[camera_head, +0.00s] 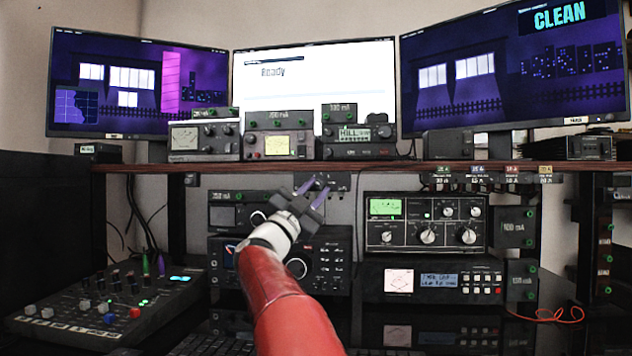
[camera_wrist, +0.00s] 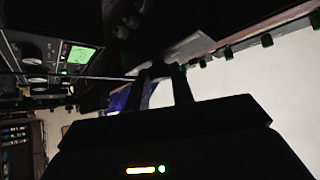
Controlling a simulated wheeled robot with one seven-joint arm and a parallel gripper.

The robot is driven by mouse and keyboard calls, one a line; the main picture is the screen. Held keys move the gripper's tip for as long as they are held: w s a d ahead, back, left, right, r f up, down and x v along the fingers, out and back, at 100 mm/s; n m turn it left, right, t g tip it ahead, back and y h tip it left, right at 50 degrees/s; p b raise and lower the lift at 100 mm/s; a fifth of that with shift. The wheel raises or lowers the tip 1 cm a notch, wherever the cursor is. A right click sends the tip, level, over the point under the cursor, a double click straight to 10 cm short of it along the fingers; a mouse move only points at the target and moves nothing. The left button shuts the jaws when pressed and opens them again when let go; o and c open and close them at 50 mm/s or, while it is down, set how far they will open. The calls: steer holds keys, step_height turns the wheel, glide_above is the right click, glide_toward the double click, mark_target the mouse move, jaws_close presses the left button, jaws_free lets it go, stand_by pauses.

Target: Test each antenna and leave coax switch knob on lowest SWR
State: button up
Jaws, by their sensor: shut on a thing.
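My gripper (camera_head: 316,187) reaches up to a dark panel (camera_head: 340,181) fixed under the shelf, which appears to be the coax switch. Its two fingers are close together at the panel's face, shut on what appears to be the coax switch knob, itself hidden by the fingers. In the wrist view my gripper (camera_wrist: 160,70) points at a dark area under a grey edge; the knob and its setting cannot be made out. The tuner (camera_head: 424,222) with a lit green meter (camera_head: 385,207) stands right of my arm. The green meter also shows in the wrist view (camera_wrist: 80,54). Its reading is too small to tell.
A radio (camera_head: 330,262) stands behind my arm. A lower unit (camera_head: 430,281) has a pale meter and a blue display. Small labelled boxes (camera_head: 478,180) hang under the shelf (camera_head: 250,166) at right. A mixer (camera_head: 105,305) lies at left. Three monitors stand above.

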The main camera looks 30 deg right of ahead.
steer(key=shift+w+a+r+m+g+p, duration=0.1)
steer(key=shift+m+g+p, duration=0.55)
steer(key=shift+m+g, duration=0.25)
steer(key=shift+a+r+m+g+p, duration=0.1)
steer(key=shift+m+g+p, duration=0.5)
steer(key=shift+m+g, duration=0.25)
steer(key=shift+m, duration=0.35)
steer(key=o, duration=1)
steer(key=b+v, duration=0.1)
steer(key=v, duration=0.6)
steer(key=shift+a+f, duration=0.2)
steer(key=shift+a, duration=0.1)
steer(key=shift+c, duration=0.5)
